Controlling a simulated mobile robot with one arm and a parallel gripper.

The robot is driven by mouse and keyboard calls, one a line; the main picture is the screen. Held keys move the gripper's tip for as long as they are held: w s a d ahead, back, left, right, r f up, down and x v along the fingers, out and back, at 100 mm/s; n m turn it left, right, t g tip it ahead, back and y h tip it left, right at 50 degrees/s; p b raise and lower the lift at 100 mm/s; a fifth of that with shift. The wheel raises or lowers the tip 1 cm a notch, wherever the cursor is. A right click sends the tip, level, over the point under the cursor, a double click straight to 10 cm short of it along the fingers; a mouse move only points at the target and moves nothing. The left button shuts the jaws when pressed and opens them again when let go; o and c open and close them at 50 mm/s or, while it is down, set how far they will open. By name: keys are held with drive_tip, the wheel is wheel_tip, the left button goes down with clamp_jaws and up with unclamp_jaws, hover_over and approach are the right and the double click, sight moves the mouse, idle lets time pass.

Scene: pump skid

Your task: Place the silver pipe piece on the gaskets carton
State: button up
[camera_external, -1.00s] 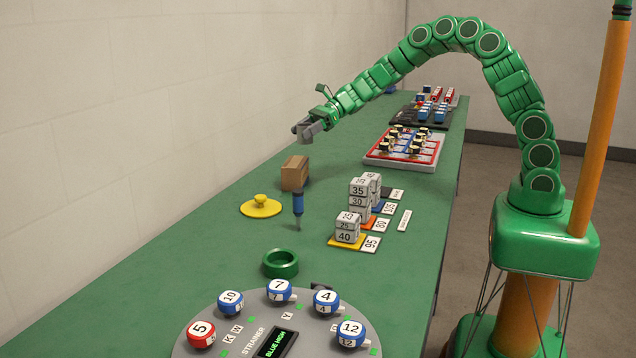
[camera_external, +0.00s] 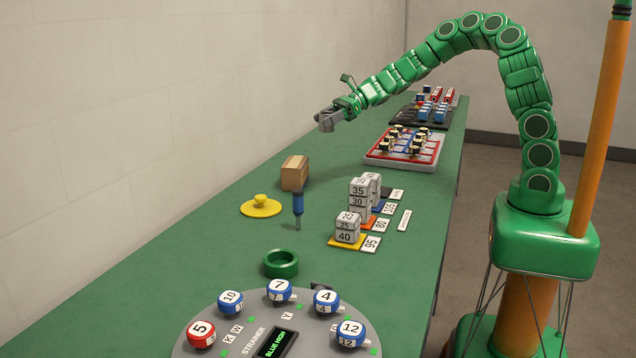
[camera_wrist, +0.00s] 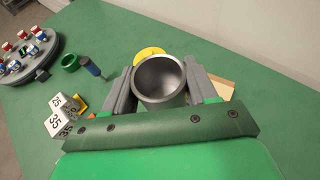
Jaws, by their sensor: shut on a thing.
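My gripper (camera_external: 335,114) is in the air above the green bench, shut on the silver pipe piece (camera_external: 326,123). In the wrist view the silver pipe piece (camera_wrist: 159,78) is a hollow grey cylinder, its open end facing the camera, between the two grey fingers of my gripper (camera_wrist: 159,88). The gaskets carton is most likely the small brown box (camera_external: 294,173) on the bench, below and to the left of my gripper; no label can be read. In the wrist view part of the tan carton (camera_wrist: 221,88) shows to the right of the pipe, partly hidden by a finger.
A yellow knobbed lid (camera_external: 261,206) lies near the carton, and a blue-handled tool (camera_external: 298,209) stands upright. Numbered grey blocks (camera_external: 347,229) are stacked at the right. A green ring (camera_external: 280,264) and a round grey panel (camera_external: 250,310) lie nearer. A red-edged tray (camera_external: 404,149) is farther back.

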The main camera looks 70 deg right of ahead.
drive_tip(key=shift+w+f, duration=1.5)
drive_tip(key=shift+w, duration=0.4)
drive_tip(key=shift+w+f, duration=1.45)
drive_tip(key=shift+w, duration=0.45)
drive_tip(key=shift+w+f, duration=1.5)
drive_tip(key=shift+w, duration=0.4)
drive_tip(key=shift+f, duration=1.45)
drive_tip(key=shift+f, duration=0.1)
drive_tip(key=o, duration=1.1)
drive_tip(key=shift+s+d+r, duration=0.25)
drive_tip(key=v, duration=1.1)
drive_tip(key=shift+s+d, duration=0.1)
